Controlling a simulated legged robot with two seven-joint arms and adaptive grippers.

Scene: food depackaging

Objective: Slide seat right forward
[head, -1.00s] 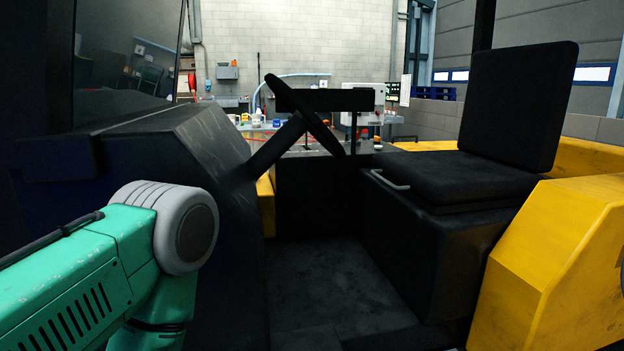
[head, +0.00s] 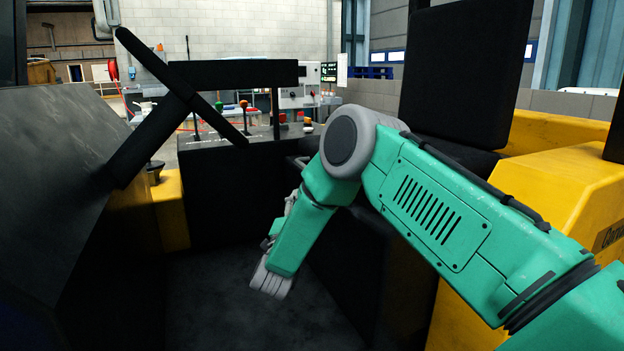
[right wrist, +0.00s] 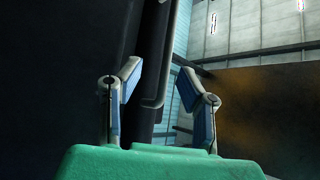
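The black seat stands at the right in the head view, with its upright backrest (head: 465,70) and dark base (head: 345,265). My green right arm crosses in front and hides most of the cushion and the handle area. My right gripper (right wrist: 158,76) is open in the right wrist view, its two fingers apart. A bent grey bar, looking like the seat handle (right wrist: 160,65), shows between the fingers or just beyond them; I cannot tell whether they touch it. My left gripper is out of view.
A black steering wheel (head: 180,85) and dark console (head: 70,160) stand at the left. A control panel with coloured knobs (head: 243,104) is ahead. The yellow body (head: 545,190) borders the seat at the right. The dark floor (head: 225,300) in the middle is clear.

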